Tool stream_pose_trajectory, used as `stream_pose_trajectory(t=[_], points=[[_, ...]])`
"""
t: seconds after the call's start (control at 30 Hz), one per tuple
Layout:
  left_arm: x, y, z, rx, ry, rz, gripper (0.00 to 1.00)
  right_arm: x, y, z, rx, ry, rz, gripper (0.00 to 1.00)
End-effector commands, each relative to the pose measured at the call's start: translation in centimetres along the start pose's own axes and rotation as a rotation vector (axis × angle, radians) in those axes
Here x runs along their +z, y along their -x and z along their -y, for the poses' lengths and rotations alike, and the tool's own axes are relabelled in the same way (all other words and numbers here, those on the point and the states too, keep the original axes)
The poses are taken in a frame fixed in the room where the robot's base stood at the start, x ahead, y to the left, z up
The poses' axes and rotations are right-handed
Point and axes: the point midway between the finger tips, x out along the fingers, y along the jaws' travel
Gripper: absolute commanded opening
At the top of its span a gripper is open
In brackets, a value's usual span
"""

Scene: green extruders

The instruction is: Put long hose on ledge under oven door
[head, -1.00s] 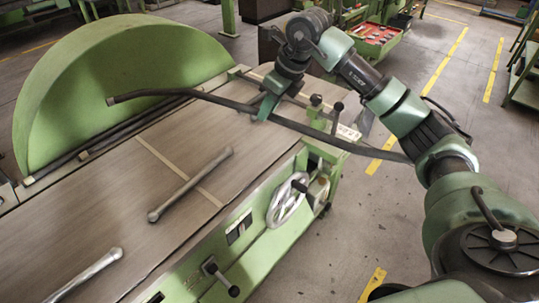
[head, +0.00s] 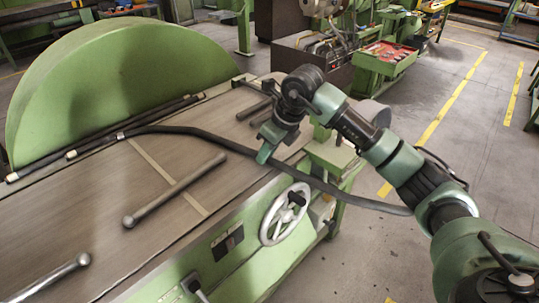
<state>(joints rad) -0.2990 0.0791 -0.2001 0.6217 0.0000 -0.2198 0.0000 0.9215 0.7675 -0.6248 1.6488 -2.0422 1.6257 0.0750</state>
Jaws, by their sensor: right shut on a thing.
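The long dark hose (head: 215,141) runs from a pale-tipped end at the left, over the brown table (head: 160,165), to the right past the table's edge, beside my right arm. My right gripper (head: 265,154) is shut on it near its middle, above the table's right part. The hose's left end is close to a dark rod along the foot of a large green half-round panel (head: 110,85). I cannot tell whether that end touches the surface. I cannot make out an oven door for sure. My left gripper is not in view.
Two grey bars lie on the table, one in the middle (head: 175,190) and one at the lower left (head: 45,280). A handwheel (head: 285,213) is on the machine's front. A red-filled tray (head: 385,55) stands behind. Floor at the right is clear.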

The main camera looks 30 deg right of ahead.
Motion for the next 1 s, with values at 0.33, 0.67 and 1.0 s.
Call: stream_pose_trajectory(t=[0.33, 0.67, 1.0], points=[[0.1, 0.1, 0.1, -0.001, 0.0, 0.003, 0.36, 0.0, 0.0, 0.0, 0.001, 0.0, -0.002, 0.41], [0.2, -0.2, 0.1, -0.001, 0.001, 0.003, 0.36, 0.1, 2.2, 0.1, -0.003, 0.0, 0.002, 0.41], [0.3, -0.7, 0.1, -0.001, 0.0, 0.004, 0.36, 0.1, 9.3, 0.1, -0.002, 0.0, 0.003, 0.41]])
